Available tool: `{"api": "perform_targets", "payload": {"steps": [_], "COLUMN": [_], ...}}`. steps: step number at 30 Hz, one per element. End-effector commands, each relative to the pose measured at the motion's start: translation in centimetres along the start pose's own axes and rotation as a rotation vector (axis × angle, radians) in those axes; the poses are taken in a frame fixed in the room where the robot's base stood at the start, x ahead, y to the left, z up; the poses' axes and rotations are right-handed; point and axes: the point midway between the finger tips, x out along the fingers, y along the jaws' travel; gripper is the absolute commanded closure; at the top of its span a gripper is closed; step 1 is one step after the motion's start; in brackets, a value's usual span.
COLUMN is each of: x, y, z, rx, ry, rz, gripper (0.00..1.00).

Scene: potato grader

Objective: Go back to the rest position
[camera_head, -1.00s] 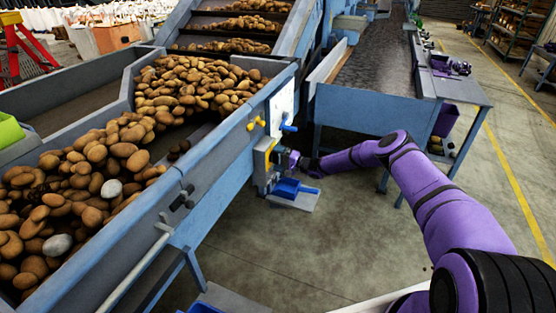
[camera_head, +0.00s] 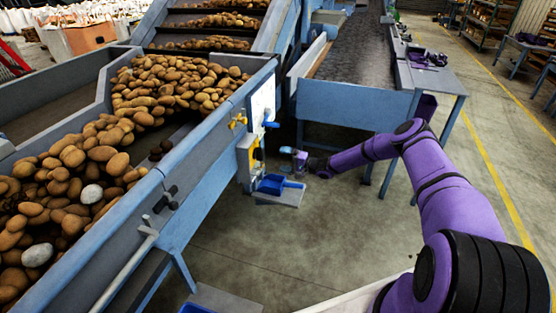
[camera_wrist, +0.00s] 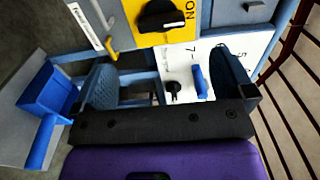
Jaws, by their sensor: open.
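My purple arm reaches across the right of the head view. My gripper (camera_head: 292,158) is small there, a little to the right of the yellow switch panel (camera_head: 256,155) on the grader's side. In the wrist view the two dark fingers stand wide apart with nothing between them, so my gripper (camera_wrist: 168,82) is open. Ahead of it are a black rotary knob (camera_wrist: 163,15) on a yellow plate marked "ON" and a white scale plate (camera_wrist: 230,42). No contact is visible.
The potato bin (camera_head: 150,187) lies left, and a blue-framed conveyor table (camera_head: 355,106) stands behind my arm. Concrete floor is open in front.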

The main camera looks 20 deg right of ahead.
Motion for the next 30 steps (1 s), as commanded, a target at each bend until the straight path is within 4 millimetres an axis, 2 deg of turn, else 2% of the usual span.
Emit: {"api": "perform_targets", "payload": {"steps": [14, 17, 20, 30], "x": [-0.1, 0.1, 0.8, 3.0], "y": [0.0, -0.7, -2.7, -13.3], "z": [0.0, 0.1, 0.6, 4.5], "rx": [0.0, -0.008, -0.03, -0.148], "ry": [-0.001, -0.017, -0.066, -0.326], "rz": [0.001, 0.007, 0.027, 0.186], "gripper": [0.0, 0.0, 0.0, 0.0]}}
